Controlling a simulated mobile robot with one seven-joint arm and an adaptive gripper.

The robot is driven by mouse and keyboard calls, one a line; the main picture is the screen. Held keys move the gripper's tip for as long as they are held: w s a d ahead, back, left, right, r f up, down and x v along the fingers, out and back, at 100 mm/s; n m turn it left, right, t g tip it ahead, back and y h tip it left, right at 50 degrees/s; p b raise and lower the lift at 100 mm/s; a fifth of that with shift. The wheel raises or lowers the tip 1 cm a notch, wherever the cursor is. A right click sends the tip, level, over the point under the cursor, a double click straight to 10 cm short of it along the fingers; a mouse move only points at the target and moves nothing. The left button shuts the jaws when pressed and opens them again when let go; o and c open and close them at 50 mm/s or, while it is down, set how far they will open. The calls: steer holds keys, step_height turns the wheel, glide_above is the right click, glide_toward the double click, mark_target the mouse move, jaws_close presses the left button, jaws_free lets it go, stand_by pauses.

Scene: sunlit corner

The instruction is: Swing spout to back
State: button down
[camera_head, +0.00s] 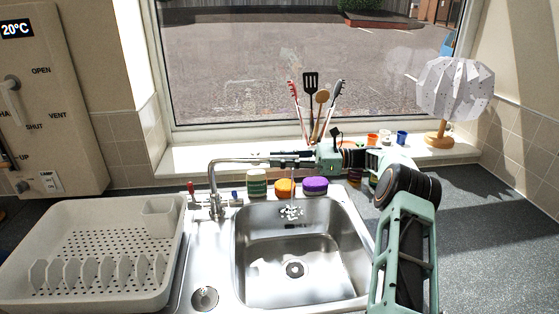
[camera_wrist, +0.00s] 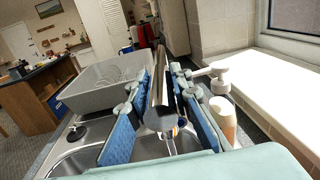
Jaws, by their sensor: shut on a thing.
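The chrome tap (camera_head: 215,198) stands behind the sink's left side. Its spout (camera_head: 238,160) rises, bends and runs level to the right over the back of the basin. My gripper (camera_head: 280,159) reaches in from the right and is shut on the spout near its outlet end. In the wrist view the spout (camera_wrist: 159,82) runs between the blue finger pads of my gripper (camera_wrist: 160,100).
Behind the basin stand a labelled bottle (camera_head: 257,184), an orange item (camera_head: 285,187) and a purple item (camera_head: 315,186). A pump bottle (camera_wrist: 224,118) is close to the right finger. A white dish rack (camera_head: 85,200) fills the left. Utensils (camera_head: 312,105) and a lamp (camera_head: 450,90) stand on the sill.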

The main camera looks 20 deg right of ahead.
steer(key=shift+r, duration=0.1)
steer(key=c, duration=1.7)
jaws_free()
steer(key=shift+c, duration=0.2)
steer(key=shift+d, duration=0.1)
steer(key=v, duration=0.7)
steer(key=shift+s+d, duration=0.1)
